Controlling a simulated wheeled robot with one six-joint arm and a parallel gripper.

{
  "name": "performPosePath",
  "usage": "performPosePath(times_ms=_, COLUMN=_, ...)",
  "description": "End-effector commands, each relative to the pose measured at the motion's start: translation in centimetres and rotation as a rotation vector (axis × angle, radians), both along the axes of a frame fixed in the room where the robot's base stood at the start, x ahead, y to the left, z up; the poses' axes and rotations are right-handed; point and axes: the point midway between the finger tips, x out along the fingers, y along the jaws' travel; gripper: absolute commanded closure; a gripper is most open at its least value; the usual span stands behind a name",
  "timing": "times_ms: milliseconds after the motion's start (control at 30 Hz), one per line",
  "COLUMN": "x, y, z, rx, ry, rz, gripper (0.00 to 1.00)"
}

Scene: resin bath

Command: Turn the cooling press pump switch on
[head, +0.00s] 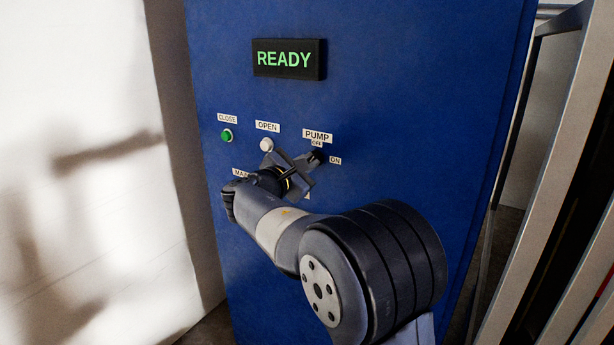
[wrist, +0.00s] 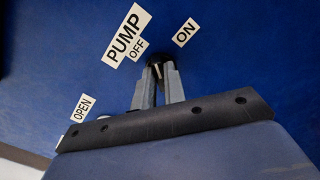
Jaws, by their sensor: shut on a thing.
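The pump switch (wrist: 155,62) is a small black knob on the blue panel, below its PUMP and OFF labels and beside the ON label. In the wrist view my gripper (wrist: 159,72) has its two grey fingers closed around the knob, with a light mark showing between them. The fingers hide much of the knob, so I cannot tell for sure which way it is turned. In the head view the switch (head: 318,155) shows dark at the fingertips of my gripper (head: 312,160).
The blue panel (head: 400,100) carries a lit READY display (head: 288,58), a green CLOSE button (head: 226,135) and a white OPEN button (head: 266,144). A MAIN label (head: 240,173) is partly hidden by my arm. Metal frame posts (head: 545,190) stand at the right.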

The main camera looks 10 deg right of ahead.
Motion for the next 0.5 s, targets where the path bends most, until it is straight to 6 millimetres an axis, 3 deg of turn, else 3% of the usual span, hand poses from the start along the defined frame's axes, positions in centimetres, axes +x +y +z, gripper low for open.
performPosePath(times_ms=500, x=-0.10, y=-0.10, z=-0.74, rx=0.348, ry=-0.349, rz=-0.001, gripper=1.00)
